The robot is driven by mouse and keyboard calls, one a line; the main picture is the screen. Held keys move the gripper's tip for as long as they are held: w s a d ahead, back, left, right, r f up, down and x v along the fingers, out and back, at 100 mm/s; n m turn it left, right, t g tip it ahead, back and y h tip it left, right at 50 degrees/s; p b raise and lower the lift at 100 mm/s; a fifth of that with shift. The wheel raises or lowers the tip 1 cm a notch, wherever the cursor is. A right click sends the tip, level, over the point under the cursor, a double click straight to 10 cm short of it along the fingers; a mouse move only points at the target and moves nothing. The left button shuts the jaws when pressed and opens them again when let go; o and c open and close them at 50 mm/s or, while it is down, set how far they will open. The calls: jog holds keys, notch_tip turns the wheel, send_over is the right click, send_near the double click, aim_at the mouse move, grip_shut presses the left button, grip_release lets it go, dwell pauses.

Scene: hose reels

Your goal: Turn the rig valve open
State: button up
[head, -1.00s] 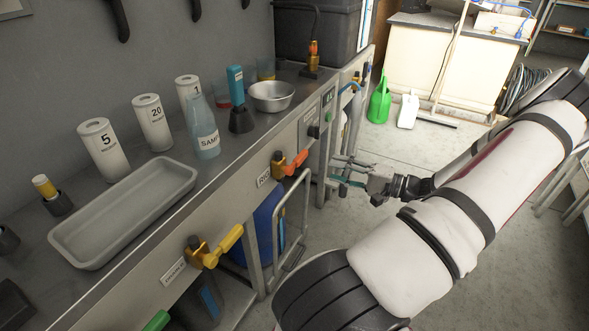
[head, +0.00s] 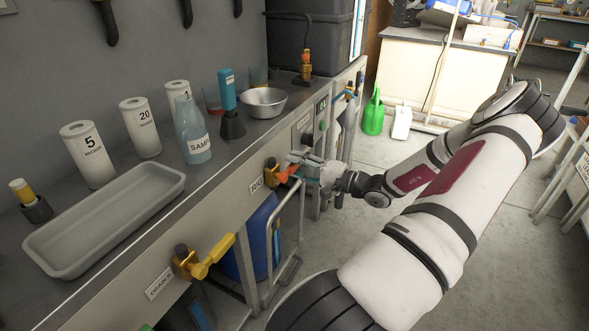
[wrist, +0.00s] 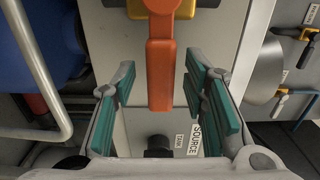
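The rig valve has an orange lever handle (head: 288,173) on a brass body (head: 271,171) on the bench's front panel, beside a label (head: 257,186) that reads "RIG" as far as it shows. My gripper (head: 305,168) is at this handle in the head view and partly covers it. In the wrist view the orange handle (wrist: 160,72) points down the picture between the green-padded fingers of my gripper (wrist: 160,95). The fingers are open, with a visible gap on each side of the handle.
A yellow-handled valve (head: 210,258) is on the panel nearer me. A grey metal rail (head: 279,238) and a blue drum (head: 256,240) are below the rig valve. A tray (head: 105,218), bottle and bowl (head: 264,102) stand on the bench.

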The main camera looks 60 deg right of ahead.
jog(key=shift+w, duration=0.45)
grip_shut()
